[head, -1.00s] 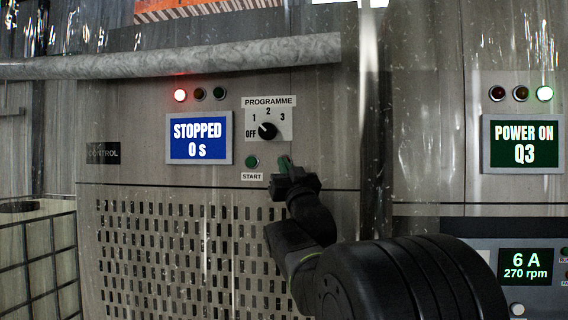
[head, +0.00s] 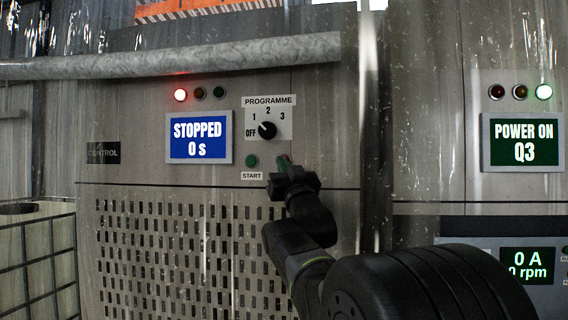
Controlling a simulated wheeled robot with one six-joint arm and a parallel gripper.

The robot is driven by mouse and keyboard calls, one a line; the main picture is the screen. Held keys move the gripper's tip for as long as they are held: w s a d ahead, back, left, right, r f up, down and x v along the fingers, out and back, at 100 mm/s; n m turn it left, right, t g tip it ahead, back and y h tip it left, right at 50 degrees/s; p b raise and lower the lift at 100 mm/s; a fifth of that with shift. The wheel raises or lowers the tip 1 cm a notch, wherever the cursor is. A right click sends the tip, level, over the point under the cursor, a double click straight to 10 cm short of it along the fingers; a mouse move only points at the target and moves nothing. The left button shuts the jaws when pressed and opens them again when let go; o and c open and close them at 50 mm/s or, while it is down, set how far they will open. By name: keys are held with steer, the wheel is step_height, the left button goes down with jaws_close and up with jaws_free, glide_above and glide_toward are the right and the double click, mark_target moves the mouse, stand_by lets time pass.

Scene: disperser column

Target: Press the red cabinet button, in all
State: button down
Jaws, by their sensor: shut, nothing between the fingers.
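My gripper (head: 284,163) is shut and empty in front of the grey control cabinet (head: 140,170), just right of the green START button (head: 252,161). No red push button shows. The cabinet face behind my gripper is hidden, and I cannot tell whether a button is there or whether the fingertips touch anything. A red lamp (head: 180,95) is lit above the blue display (head: 199,137), which reads STOPPED 0 s. The programme knob (head: 267,130) sits above my gripper.
The right cabinet carries a display (head: 522,142) reading POWER ON Q3 with a green lamp (head: 544,92) lit. A lower display (head: 527,264) reads 0 A and 0 rpm. A horizontal pipe (head: 170,58) crosses above the control panel. A caged container (head: 40,260) stands at left.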

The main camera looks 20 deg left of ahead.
steer(key=s+b, duration=0.1)
steer(key=s, duration=0.1)
steer(key=s+d+b, duration=0.1)
steer(key=s+b, duration=0.1)
steer(key=s, duration=0.1)
steer(key=shift+d, duration=0.1)
steer(key=shift+w, duration=0.1)
stand_by(0.6)
steer(key=s+p, duration=0.1)
steer(key=s, duration=0.1)
steer(key=s+d+p, duration=0.1)
steer(key=s, duration=0.1)
stand_by(0.8)
steer(key=shift+w+a, duration=0.1)
steer(key=shift+w, duration=0.05)
